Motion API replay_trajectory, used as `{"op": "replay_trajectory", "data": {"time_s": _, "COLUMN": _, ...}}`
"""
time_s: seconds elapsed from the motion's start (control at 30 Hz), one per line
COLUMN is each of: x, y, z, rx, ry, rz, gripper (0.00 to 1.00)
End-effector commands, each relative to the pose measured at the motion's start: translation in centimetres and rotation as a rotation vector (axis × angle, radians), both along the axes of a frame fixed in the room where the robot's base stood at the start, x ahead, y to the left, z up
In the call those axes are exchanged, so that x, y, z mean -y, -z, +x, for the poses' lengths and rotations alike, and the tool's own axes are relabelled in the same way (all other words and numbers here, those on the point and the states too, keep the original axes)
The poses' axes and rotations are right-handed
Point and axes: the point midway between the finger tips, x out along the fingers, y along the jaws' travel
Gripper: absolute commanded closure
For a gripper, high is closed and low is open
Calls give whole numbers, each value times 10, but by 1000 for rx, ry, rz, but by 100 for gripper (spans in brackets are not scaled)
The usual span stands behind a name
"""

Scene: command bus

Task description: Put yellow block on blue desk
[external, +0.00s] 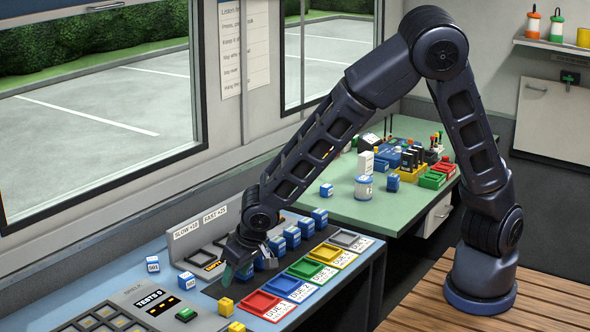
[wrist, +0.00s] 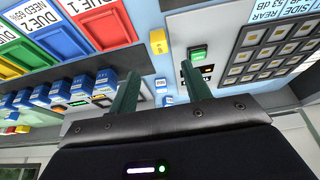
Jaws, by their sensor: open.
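A small yellow block (external: 225,306) sits on the blue desk (external: 95,286), near the red tray and the keypad panel. A second yellow block (external: 236,327) is cut by the bottom edge of the external view. My gripper (external: 236,270) is low over the desk, behind the first yellow block, with its green fingers apart and nothing seen between them. In the wrist view a yellow block (wrist: 158,40) shows on the blue desk (wrist: 150,12) beyond the open fingertips of my gripper (wrist: 162,69). I cannot tell which external block it is.
Red (external: 262,303), blue, yellow, green and grey trays line the desk's right side. Several blue blocks (external: 292,236) stand behind them. A keypad panel (external: 105,318) with a green button lies at left. A green desk (external: 328,207) with a cluttered far end stands beyond.

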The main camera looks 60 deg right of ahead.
Motion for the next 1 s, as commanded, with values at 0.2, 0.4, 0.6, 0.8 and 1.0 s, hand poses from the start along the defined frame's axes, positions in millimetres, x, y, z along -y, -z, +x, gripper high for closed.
{"op": "replay_trajectory", "data": {"time_s": 0.2, "x": 4, "y": -3, "z": 1, "rx": -4, "ry": 3, "rz": 2, "gripper": 52}}
{"op": "replay_trajectory", "data": {"time_s": 0.4, "x": 41, "y": -28, "z": 4, "rx": -51, "ry": 26, "rz": 34, "gripper": 52}}
{"op": "replay_trajectory", "data": {"time_s": 0.6, "x": 99, "y": -71, "z": 1, "rx": -111, "ry": 41, "rz": 83, "gripper": 52}}
{"op": "replay_trajectory", "data": {"time_s": 0.8, "x": 155, "y": -115, "z": -11, "rx": -141, "ry": 40, "rz": 129, "gripper": 52}}
{"op": "replay_trajectory", "data": {"time_s": 1.0, "x": 211, "y": -157, "z": -33, "rx": -146, "ry": 29, "rz": 163, "gripper": 52}}
